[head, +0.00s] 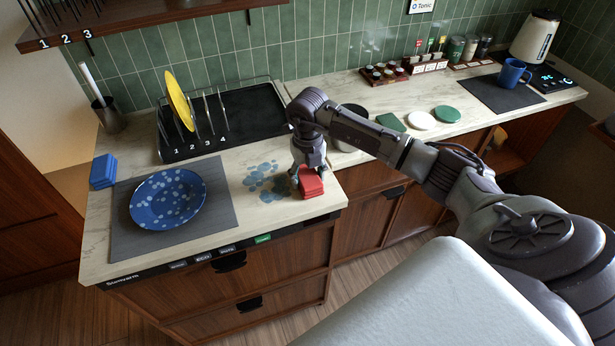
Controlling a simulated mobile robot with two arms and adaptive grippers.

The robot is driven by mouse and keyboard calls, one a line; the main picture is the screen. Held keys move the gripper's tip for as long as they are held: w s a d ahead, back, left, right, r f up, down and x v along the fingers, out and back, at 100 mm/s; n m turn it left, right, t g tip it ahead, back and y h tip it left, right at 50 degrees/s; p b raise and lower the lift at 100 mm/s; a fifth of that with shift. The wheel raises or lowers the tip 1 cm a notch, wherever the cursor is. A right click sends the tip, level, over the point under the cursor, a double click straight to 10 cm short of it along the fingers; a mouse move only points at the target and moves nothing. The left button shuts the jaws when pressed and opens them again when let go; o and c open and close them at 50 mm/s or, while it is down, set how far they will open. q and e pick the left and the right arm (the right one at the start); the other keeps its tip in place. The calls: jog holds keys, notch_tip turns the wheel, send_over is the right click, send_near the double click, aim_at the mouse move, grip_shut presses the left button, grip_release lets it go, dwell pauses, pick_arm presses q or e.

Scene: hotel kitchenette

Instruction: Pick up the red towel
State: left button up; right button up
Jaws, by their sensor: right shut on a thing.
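The red towel (311,184) is a small folded block near the front right corner of the near counter (243,228). My right gripper (307,171) points down over it, with its fingers at the towel's upper part, shut on it. I cannot tell whether the towel is on the counter or slightly above it. My left gripper is not in view.
Blue wet spots (266,180) lie left of the towel. A speckled blue plate (167,200) rests on a grey mat (225,212). A blue folded towel (103,171) sits at the left edge. A black dish rack (255,113) holds a yellow plate (179,100).

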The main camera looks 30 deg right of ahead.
aim_at(308, 174)
jog(key=shift+r+b, duration=0.3)
jog(key=shift+r, duration=0.15)
notch_tip(308, 174, up, 2)
jog(key=shift+r+b, duration=0.25)
jog(key=shift+b, duration=0.4)
jog(key=s+d+r+b, duration=0.3)
jog(key=s+d+r, duration=0.3)
jog(key=s, duration=0.3)
jog(key=shift+s+d+r+b, duration=0.3)
jog(key=shift+s+r+b, duration=0.1)
jog(key=shift+r, duration=0.4)
